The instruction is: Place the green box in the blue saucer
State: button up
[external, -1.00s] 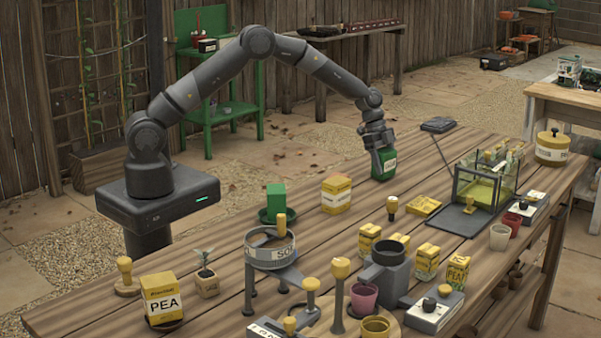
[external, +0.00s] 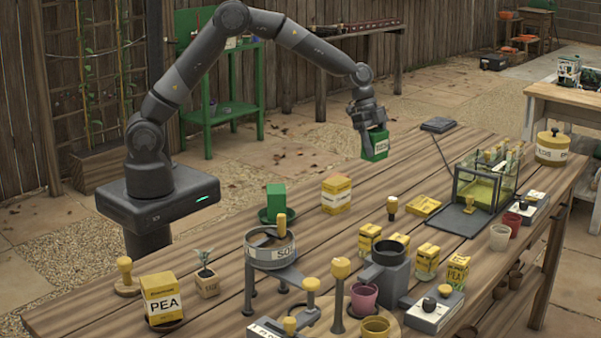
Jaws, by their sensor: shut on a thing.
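My gripper (external: 368,122) is shut on a green box (external: 376,147) with a white label. It holds the box, slightly tilted, in the air above the far edge of the table. A second green box (external: 276,196) stands on a dark green saucer (external: 264,216) at the table's back edge, left of the held box. I cannot make out a clearly blue saucer. A dark saucer (external: 178,325) shows partly under the yellow PEA box, its colour hard to tell.
The wooden table (external: 225,283) is crowded in front. A yellow box (external: 336,194) stands below and left of the held box. A sieve on a stand (external: 270,254), a grey mug-like pot (external: 388,275) and a glass tank (external: 487,185) stand on it. Bare planks lie below my gripper.

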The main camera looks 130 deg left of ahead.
jog(key=w+d, duration=0.4)
jog(key=d, duration=1.1)
jog(key=w+d+r+m, duration=0.1)
jog(key=w+d, duration=0.2)
jog(key=d, duration=1.2)
jog(key=shift+w+d+r+m+h, duration=0.2)
jog(key=shift+w+d+m+h, duration=0.1)
jog(key=shift+w, duration=0.05)
jog(key=shift+m, duration=0.4)
jog(key=d, duration=0.4)
jog(key=s+d, duration=0.1)
jog(key=d, duration=0.4)
jog(key=s+d, duration=0.1)
jog(key=d, duration=0.4)
jog(key=shift+s+r, duration=0.1)
jog(key=shift+s, duration=0.1)
jog(key=s+d, duration=0.3)
jog(key=d, duration=0.4)
jog(key=s+d+m, duration=0.1)
jog(key=s+d, duration=0.3)
jog(key=d, duration=0.2)
jog(key=shift+d+h, duration=0.4)
jog(key=w+a+f, duration=0.2)
jog(key=a, duration=0.1)
jog(key=w+a+f, duration=0.2)
jog(key=a, duration=0.1)
jog(key=w+a+f, duration=0.2)
jog(key=a+f, duration=0.1)
jog(key=shift+w+a, duration=0.1)
jog(key=shift+f, duration=2)
